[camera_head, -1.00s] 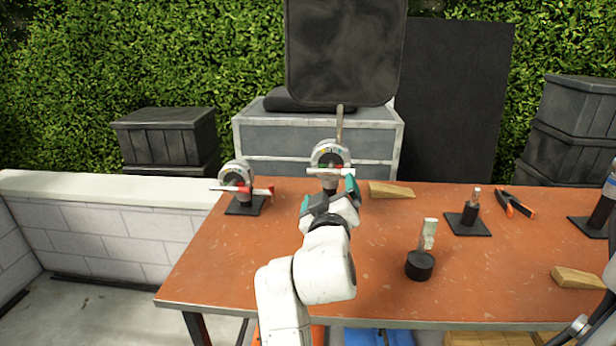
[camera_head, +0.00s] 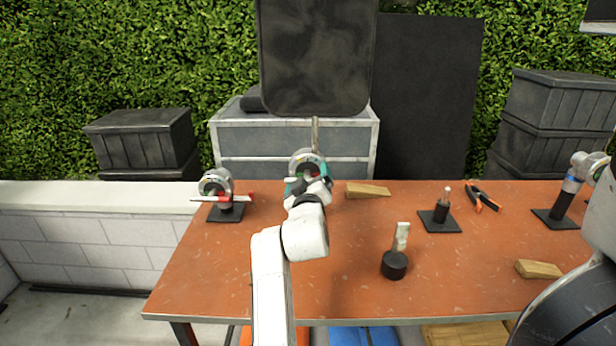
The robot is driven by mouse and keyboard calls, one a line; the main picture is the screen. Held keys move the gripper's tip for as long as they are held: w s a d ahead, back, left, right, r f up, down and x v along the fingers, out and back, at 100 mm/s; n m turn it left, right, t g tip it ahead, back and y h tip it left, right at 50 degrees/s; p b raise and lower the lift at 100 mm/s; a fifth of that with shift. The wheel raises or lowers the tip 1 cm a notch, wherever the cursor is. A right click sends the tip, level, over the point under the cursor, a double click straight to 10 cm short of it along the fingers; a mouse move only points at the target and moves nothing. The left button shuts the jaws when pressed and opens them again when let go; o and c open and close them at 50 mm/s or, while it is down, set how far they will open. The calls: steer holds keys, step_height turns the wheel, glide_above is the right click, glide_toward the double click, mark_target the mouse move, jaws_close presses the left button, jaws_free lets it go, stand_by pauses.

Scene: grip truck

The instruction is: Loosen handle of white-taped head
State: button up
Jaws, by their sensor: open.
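The middle grip head (camera_head: 306,160) is a round grey disc on a stand at the back of the table, holding a dark panel's rod. Part of its pale handle shows, but my gripper and wrist cover most of it. My gripper (camera_head: 307,184), with teal fingers, is open at the front of this head, around or just before the handle. I cannot tell whether the fingers touch it. A second grip head (camera_head: 216,182) stands to the left, with a red and white handle (camera_head: 222,198) lying level. I cannot make out the white tape clearly on either head.
The orange table (camera_head: 200,270) also bears a wooden wedge (camera_head: 366,190), a black-based post (camera_head: 395,264), a post on a square plate (camera_head: 441,215), pliers (camera_head: 484,197) and another wedge (camera_head: 539,269). The large dark panel (camera_head: 316,55) hangs above the middle head.

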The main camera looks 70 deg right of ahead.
steer(key=shift+c, duration=0.2)
jaws_close()
stand_by(0.8)
